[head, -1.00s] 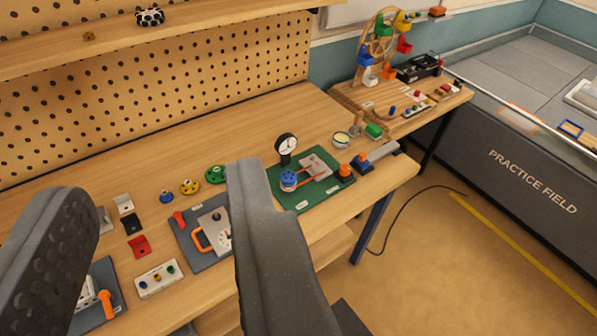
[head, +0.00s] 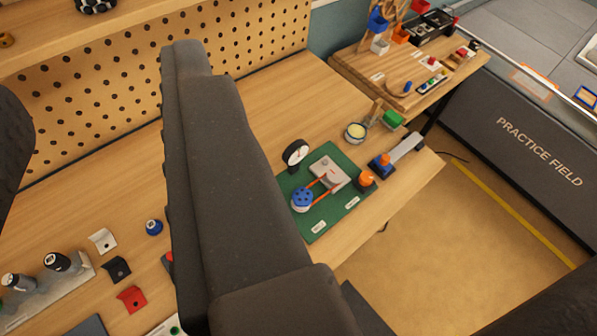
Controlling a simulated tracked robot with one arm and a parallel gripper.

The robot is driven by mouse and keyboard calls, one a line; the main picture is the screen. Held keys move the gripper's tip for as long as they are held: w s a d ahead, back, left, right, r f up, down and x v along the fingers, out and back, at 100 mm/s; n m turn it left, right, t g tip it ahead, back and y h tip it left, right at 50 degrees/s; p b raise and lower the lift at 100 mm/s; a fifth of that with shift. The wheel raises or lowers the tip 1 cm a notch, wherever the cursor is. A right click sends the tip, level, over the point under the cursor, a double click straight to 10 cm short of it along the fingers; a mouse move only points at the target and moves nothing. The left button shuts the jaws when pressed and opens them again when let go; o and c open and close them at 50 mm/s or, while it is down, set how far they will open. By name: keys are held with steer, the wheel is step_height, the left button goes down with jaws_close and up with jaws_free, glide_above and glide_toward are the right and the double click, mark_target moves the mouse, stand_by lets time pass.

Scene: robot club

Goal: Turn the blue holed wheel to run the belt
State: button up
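The blue holed wheel (head: 302,199) sits on a green board (head: 325,222) on the workbench, right of centre in the head view. An orange belt (head: 321,186) runs from it towards a grey plate (head: 331,172) on the same board. My gripper (head: 98,82) is open, its two dark fingers wide apart. The right finger looms large just left of the green board and covers part of the bench. The left finger is mostly cut off at the left edge. Nothing shows held between them. The wheel is clear of both fingers in the picture.
A round dial (head: 295,153) stands at the board's back edge. Several small parts lie at left. Bare bench (head: 290,110) lies behind the board.

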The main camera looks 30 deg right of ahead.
steer(key=shift+w+r, duration=0.1)
steer(key=shift+w, duration=0.15)
steer(key=o, duration=0.5)
steer(key=shift+w, duration=0.1)
steer(key=shift+o, duration=1.1)
steer(key=shift+w+d+f, duration=0.1)
steer(key=shift+w+f, duration=0.15)
steer(key=shift+w, duration=0.05)
steer(key=n+g+y, duration=0.2)
steer(key=n+g, duration=0.4)
steer(key=g, duration=0.4)
glide_above(305, 196)
steer(key=s+a, duration=0.2)
steer(key=s, duration=0.2)
step_height(305, 196, down, 35)
steer(key=d+f+n+g, duration=0.1)
steer(key=d+f+g, duration=0.1)
steer(key=d+f, duration=0.5)
steer(key=shift+y, duration=0.3)
steer(key=x, duration=0.5)
steer(key=a+x, duration=0.1)
steer(key=x, duration=0.4)
steer(key=s+x, duration=0.1)
steer(key=x, duration=0.5)
steer(key=shift+a+p, duration=0.15)
steer(key=shift+p, duration=0.25)
